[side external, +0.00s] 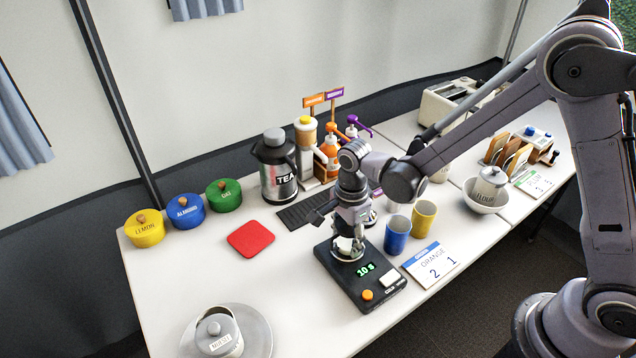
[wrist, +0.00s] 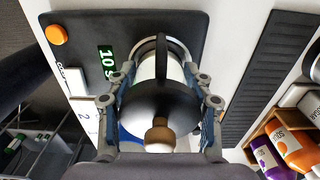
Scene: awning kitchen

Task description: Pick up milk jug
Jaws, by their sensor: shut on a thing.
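A small jug (side external: 347,249), which I take to be the milk jug, stands on or just above the black scale (side external: 380,284); a gap below it cannot be told. In the wrist view the jug (wrist: 146,72) has a pale body, a dark handle and a dark lid with a wooden knob. My gripper (side external: 349,222) points down over it and hides much of it in the side view. In the wrist view my gripper (wrist: 162,88) has a finger on each side of the jug and is shut on it. Any label on the jug is hidden.
A tea flask (side external: 277,165) and dark mat (side external: 305,207) are behind. A red pad (side external: 250,239) lies left, with clear table around it.

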